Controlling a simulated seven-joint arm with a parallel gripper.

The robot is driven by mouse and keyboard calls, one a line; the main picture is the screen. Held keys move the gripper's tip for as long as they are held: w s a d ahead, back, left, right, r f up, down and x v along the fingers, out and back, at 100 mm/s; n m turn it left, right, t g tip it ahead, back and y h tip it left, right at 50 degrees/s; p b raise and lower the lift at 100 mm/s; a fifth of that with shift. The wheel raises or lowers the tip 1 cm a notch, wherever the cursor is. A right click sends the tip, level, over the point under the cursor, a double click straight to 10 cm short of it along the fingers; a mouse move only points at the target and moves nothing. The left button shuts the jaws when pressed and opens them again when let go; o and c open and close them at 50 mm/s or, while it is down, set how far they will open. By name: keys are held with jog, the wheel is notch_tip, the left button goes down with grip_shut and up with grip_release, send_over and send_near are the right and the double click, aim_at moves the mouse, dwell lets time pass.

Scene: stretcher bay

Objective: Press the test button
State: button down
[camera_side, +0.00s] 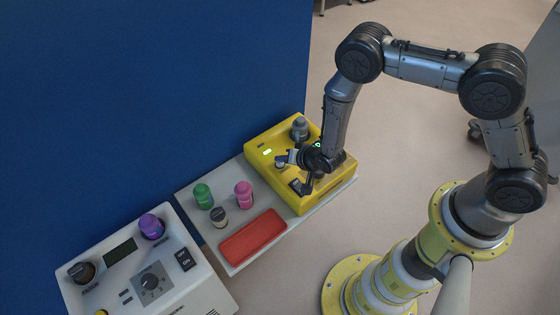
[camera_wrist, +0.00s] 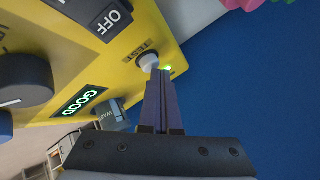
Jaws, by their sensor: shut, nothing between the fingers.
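The test button (camera_wrist: 149,62) is a round pale button marked TEST on the yellow box (camera_side: 309,203). In the side view, my gripper partly covers the button area. My gripper (camera_wrist: 160,76) is shut and empty, its fingertips right at the button in the wrist view. I cannot tell whether they touch or press it. My gripper also shows low over the box in the side view (camera_side: 283,159). A small green light (camera_wrist: 168,68) glows beside the button, and a display (camera_wrist: 84,101) reads GOOD in green.
The box carries a switch reading OFF (camera_wrist: 106,16) and a dark knob (camera_wrist: 22,82). A white control unit (camera_side: 200,285) stands left. A blue wall (camera_side: 150,90) rises behind.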

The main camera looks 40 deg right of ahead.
jog(key=shift+r, duration=0.6)
jog(key=shift+r, duration=0.1)
jog(key=shift+r, duration=2.4)
notch_tip(320, 180, up, 6)
